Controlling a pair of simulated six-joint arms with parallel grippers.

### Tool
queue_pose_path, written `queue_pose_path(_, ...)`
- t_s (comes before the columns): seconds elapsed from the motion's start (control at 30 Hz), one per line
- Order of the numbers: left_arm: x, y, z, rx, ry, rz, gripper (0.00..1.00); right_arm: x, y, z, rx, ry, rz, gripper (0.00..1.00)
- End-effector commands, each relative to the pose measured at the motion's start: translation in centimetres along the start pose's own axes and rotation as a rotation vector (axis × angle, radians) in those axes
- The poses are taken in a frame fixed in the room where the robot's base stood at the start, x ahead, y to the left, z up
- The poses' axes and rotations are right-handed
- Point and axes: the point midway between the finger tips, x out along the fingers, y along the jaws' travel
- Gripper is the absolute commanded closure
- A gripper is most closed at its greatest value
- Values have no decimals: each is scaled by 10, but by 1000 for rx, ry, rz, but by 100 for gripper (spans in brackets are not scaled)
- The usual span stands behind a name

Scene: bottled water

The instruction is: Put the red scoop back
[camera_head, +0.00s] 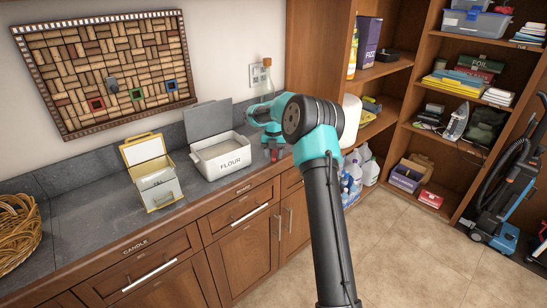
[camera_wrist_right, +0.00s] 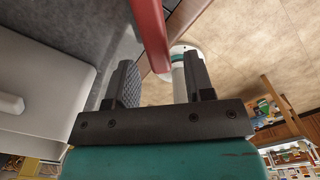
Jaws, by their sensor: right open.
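A red bar-like piece, which looks like the red scoop (camera_wrist_right: 150,35), runs down from the top edge of the right wrist view toward the space between my fingertips. My right gripper (camera_wrist_right: 160,72) is open, with a finger on either side of its near end; I cannot tell whether they touch. In the head view my right gripper (camera_head: 273,152) is low beside the flour bin (camera_head: 220,155), with a small bit of red at its tip. The bin is white with its grey lid raised. The rest of the scoop is hidden. My left gripper is not in view.
A cream and yellow open box (camera_head: 150,172) stands left of the flour bin, and a wicker basket (camera_head: 18,232) at the far left. A cork board (camera_head: 105,65) with red, green and blue squares hangs above the counter (camera_head: 95,215). Shelves (camera_head: 425,80) stand right.

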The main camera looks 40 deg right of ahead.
Motion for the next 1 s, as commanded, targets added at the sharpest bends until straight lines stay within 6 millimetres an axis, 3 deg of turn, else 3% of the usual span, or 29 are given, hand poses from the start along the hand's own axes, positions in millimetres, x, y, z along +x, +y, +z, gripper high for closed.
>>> queue_pose_path(0.5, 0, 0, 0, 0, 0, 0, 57, -90, 0, 0, -1, -1, 3, 52)
queue_pose_path(0.7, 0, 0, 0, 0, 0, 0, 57, -102, 0, 0, -1, 1, 2, 52)
queue_pose_path(1.0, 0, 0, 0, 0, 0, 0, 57, -102, 0, 0, -1, 1, 2, 52)
